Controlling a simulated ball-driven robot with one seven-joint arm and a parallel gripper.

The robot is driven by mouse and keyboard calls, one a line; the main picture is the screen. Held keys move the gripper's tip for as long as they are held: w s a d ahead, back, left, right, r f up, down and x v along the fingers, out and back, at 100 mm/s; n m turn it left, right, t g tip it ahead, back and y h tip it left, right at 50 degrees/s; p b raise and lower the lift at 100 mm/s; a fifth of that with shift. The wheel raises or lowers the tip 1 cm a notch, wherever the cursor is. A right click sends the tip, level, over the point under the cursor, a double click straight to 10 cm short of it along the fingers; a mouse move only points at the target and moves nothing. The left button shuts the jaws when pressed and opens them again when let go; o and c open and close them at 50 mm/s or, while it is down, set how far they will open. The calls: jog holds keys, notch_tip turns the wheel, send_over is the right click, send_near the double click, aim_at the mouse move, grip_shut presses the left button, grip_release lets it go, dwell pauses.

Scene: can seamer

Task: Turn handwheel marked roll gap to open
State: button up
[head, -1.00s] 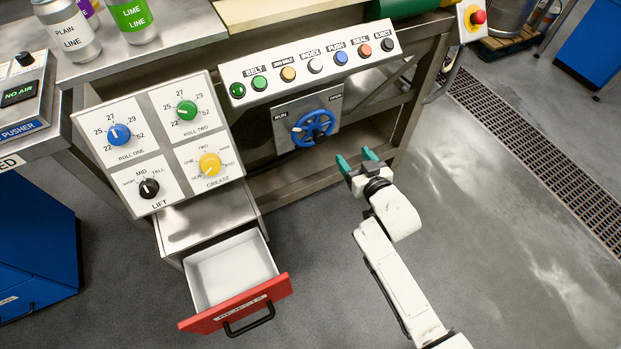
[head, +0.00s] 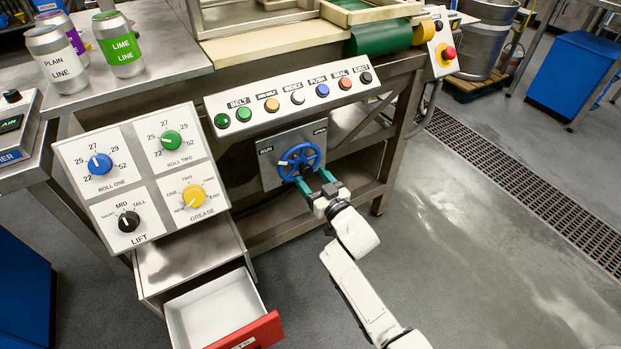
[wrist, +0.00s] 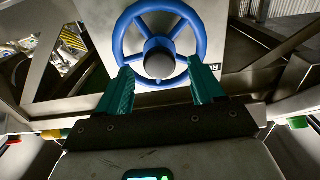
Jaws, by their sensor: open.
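The blue handwheel (head: 299,160) sits on a metal plate (head: 268,176) under the button panel. The plate has a label reading RUN at its left and a second label at its upper right. In the wrist view my gripper (wrist: 164,84) has one finger on each side of the lower rim area, below the hub. I cannot tell whether the fingers touch the rim.
Above is a panel (head: 213,109) with several coloured buttons. At left is a dial panel (head: 144,180) with ROLL ONE, ROLL TWO, LIFT and GREASE knobs. Below it an open drawer (head: 212,310) with a red front juts out. The floor (head: 470,240) at right is clear.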

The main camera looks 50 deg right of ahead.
jog(key=shift+x, duration=0.85)
grip_shut()
